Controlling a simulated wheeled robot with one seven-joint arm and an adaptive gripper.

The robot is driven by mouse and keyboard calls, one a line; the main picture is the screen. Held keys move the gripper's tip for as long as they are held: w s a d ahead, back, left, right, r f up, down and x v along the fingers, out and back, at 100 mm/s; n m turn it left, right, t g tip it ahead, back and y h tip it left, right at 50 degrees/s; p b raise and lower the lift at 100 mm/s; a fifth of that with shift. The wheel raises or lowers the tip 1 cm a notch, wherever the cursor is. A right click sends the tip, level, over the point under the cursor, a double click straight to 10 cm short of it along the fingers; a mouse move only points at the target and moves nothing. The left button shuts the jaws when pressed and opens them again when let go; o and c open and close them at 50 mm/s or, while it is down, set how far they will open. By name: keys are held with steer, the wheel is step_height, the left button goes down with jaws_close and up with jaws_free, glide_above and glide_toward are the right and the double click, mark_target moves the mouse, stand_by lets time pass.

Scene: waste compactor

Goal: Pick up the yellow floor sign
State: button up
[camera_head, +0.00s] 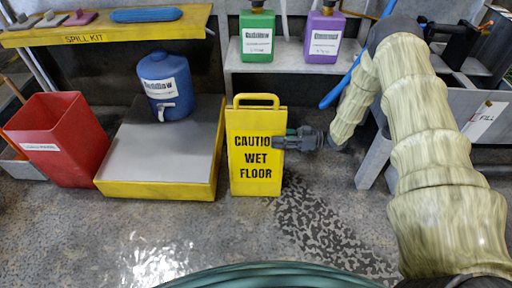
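The yellow floor sign (256,183) stands upright on the floor in the middle of the view, with a loop handle at its top and black "CAUTION WET FLOOR" lettering. My gripper (285,142) reaches in from the right at the sign's right edge, about mid-height. A dark finger part overlaps the sign's front and covers the end of the word "CAUTION". I cannot tell whether another finger is behind the sign, or whether the fingers are closed on it.
A yellow-edged platform (160,150) with a blue jug (165,85) stands just left of the sign. A red bin (60,140) is farther left. A shelf (290,62) with green and purple containers is behind. A green hose (270,275) curves along the bottom. Floor ahead is clear.

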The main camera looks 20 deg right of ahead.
mark_target(266, 138)
steer(key=shift+b+x, duration=1.15)
steer(key=shift+x, duration=1.2)
steer(key=shift+s+r, duration=0.15)
steer(key=shift+s, duration=0.05)
jaws_close()
steer(key=shift+r, duration=0.1)
